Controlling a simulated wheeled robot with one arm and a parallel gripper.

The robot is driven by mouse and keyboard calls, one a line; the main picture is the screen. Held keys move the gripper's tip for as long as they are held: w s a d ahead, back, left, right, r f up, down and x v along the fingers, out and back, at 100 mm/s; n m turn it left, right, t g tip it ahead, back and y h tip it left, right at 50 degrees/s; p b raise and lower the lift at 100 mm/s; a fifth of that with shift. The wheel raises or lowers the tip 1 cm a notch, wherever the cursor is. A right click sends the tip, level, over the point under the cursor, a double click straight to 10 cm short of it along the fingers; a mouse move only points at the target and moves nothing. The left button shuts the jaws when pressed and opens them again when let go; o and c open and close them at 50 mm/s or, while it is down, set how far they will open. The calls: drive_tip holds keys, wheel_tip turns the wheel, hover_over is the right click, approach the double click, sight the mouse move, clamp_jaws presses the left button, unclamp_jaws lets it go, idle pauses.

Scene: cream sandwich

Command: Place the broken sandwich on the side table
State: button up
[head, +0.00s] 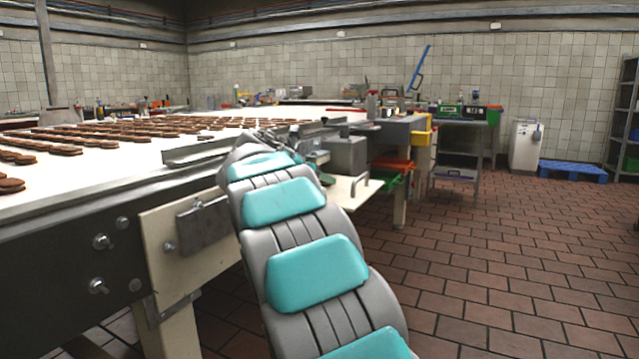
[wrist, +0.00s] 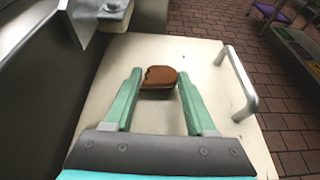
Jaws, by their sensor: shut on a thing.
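The broken sandwich (wrist: 159,75) is a brown biscuit with a ragged left edge and a thin pale layer below. In the wrist view it sits between the two green fingertips of my gripper (wrist: 159,83), which is shut on it. Below it is the cream side table (wrist: 155,119), with a metal bar handle along its right edge. I cannot tell whether the sandwich touches the surface. In the head view the side table (head: 345,192) shows beyond my arm, which mostly hides the gripper; I cannot make out the held sandwich there.
A long conveyor (head: 75,172) with rows of brown sandwiches runs along the left. A grey metal box (head: 346,155) stands behind the side table. Red and green bins (head: 392,164) lie beyond it. The tiled floor (head: 500,260) at right is clear.

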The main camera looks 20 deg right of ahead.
drive_tip(key=shift+f, duration=0.15)
drive_tip(key=o, duration=1.3)
drive_tip(key=p+v, duration=0.1)
drive_tip(key=v, duration=1.1)
drive_tip(key=shift+r+p, duration=0.2)
drive_tip(key=shift+p, duration=0.1)
